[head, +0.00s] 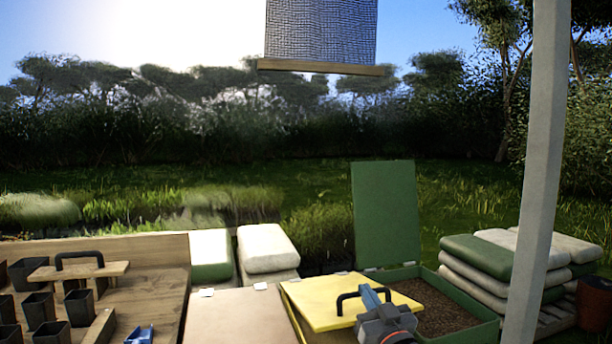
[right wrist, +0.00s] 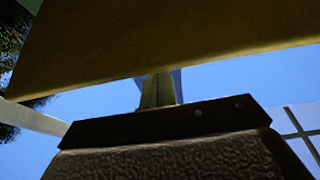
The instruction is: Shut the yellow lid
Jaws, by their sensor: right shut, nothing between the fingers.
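The yellow lid (head: 325,303), with a black handle (head: 362,297) on top, is partly raised and tilted over its bin; a dark gap shows along its left side. The right wrist view shows its shaded underside (right wrist: 170,40). My right gripper (head: 371,296) is at the lid's right side, close to the handle in the head view. It is shut and holds nothing. In the right wrist view its fingers (right wrist: 160,88) point up towards the lid's lower edge; whether they touch cannot be told. My left gripper is not in view.
A green bin (head: 462,305) with dark contents stands open to the right, its green lid (head: 385,213) upright. A tan closed lid (head: 238,318) lies left. A grey post (head: 536,180) stands at right. A wooden bench (head: 150,300) with black pots and a small blue object is at left.

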